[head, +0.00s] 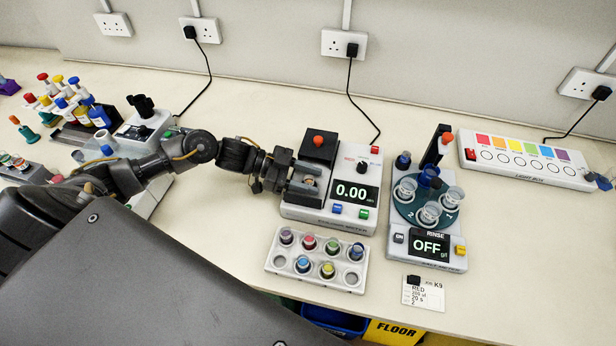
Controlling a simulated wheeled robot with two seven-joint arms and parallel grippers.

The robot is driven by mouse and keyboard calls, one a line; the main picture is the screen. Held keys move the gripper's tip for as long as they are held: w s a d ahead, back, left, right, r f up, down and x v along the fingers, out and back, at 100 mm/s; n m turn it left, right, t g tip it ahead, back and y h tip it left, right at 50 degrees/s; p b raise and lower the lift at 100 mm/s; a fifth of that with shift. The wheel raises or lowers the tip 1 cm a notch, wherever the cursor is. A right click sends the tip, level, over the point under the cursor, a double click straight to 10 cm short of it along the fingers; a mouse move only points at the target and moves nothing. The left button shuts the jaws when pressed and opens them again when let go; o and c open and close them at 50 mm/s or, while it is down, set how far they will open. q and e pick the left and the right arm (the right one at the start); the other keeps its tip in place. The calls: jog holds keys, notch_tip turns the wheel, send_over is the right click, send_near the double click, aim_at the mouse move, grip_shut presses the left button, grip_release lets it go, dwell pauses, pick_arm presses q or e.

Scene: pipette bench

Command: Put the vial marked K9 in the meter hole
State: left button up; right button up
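The meter (330,213) is a white box on the bench with a display reading 0.00 and a raised black part with a red knob. My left gripper (306,180) is over the meter's left side, just in front of that black part. A small brownish thing shows between its fingers; I cannot tell whether they grip it or stand apart around it. The meter hole is hidden there. A white rack (317,284) in front holds several vials with coloured tops. Its front-left and front-right places look empty. No K9 mark is readable on any vial. My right gripper is not visible.
A card (423,294) marked K9, RED lies at the front edge. A light box (525,160) is at the back right. Coloured bottles (80,105) crowd the left.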

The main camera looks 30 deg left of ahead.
pick_arm(q)
jog(key=shift+r, duration=0.25)
jog(key=b+v, duration=0.3)
jog(key=v, duration=0.9)
jog(key=shift+r, duration=0.2)
